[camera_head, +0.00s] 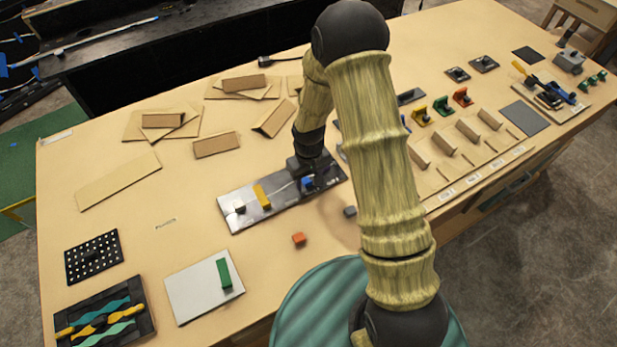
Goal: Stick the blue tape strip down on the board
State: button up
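A small blue piece (307,183), possibly the blue tape strip, is at the right part of a dark, shiny plate (238,217) near the middle of the table. My gripper (308,178) points down right at this blue piece; its fingers are small and dark, and I cannot tell whether they are closed on it or whether it touches the plate. A pale board (191,290) at the front left carries a green strip (224,273). I cannot tell which is the board meant.
An orange block (299,239) and a grey block (350,211) lie in front of the plate. Cardboard pieces (216,144) lie behind it. A dark tray (75,327) with wavy coloured pieces and a perforated black panel (93,257) are at left. My arm hides part of the table's right side.

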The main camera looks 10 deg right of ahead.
aim_at(309, 181)
jog(key=shift+r, duration=0.1)
notch_tip(309, 181, up, 17)
jog(key=b, duration=0.3)
jog(key=shift+r, duration=0.15)
dwell(0.3)
dwell(0.5)
